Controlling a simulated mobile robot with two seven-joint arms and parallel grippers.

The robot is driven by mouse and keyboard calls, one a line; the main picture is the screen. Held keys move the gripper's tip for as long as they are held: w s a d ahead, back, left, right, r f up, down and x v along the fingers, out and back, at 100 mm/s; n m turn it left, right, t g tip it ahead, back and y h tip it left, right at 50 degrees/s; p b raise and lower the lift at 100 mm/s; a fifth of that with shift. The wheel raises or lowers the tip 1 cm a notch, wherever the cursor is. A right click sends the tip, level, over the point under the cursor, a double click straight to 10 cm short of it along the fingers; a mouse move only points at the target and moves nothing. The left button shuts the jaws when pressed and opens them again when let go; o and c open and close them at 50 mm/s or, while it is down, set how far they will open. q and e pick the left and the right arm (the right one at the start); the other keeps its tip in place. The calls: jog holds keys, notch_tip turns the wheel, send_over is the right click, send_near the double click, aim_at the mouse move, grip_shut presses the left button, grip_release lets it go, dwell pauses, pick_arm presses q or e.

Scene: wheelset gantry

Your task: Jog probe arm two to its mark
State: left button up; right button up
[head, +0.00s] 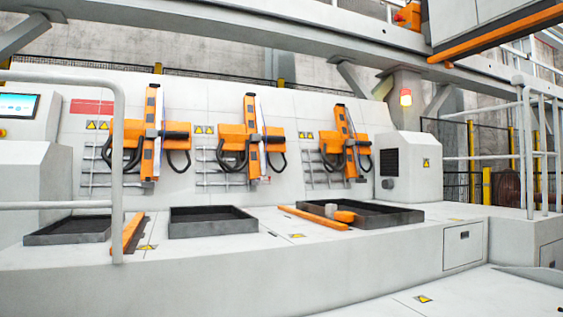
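Three orange probe arms stand in a row on the white sloped wall of the gantry in the head view: a left one (149,135), a middle one (252,137) and a right one (346,140). Each has an orange upright, a dark cross cylinder and looping black cables. No numbers are readable, so I cannot tell which is arm two. Small white scale-like strips run beside the uprights, but no mark can be made out. A lit screen (17,106) sits on a cabinet at the far left. Neither of my grippers is in view.
Black trays (212,222) lie on the white platform below the arms, with orange bars beside them. A grey railing (117,190) crosses the left foreground; another (528,150) stands at right. An orange beacon (406,97) glows on a post. The front floor at lower right looks clear.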

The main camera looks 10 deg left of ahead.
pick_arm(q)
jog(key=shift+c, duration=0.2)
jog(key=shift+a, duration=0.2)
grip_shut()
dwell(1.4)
